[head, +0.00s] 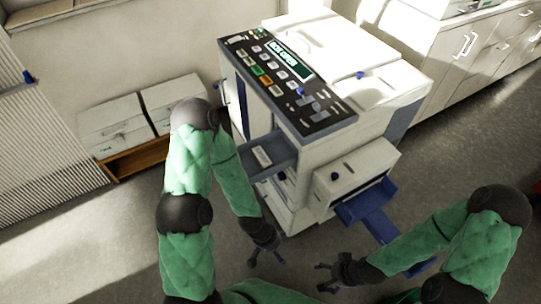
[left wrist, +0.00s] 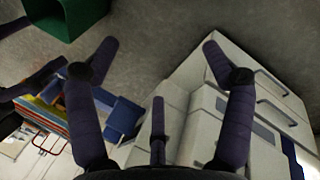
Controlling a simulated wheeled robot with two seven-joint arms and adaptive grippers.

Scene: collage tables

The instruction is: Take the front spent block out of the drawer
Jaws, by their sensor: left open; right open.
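A white office machine (head: 345,150) stands in the middle of the head view. A grey-blue drawer (head: 283,148) sticks out of its left front side. One pale, flat block (head: 262,157) shows in the drawer; my left arm hides part of the drawer, and I cannot tell if other blocks lie there. My left gripper (head: 265,250) is open and empty, low in front of the machine, below the drawer and apart from it. Its spread fingers show in the left wrist view (left wrist: 160,70), with no block between them. My right gripper (head: 332,275) is open and empty, further right and nearer me.
A blue tray (head: 365,207) juts from the machine's front, close to my right arm. White boxes (head: 113,123) sit on a low wooden shelf at the left. White cabinets (head: 465,50) stand at the back right. A green bin (left wrist: 65,15) shows in the left wrist view.

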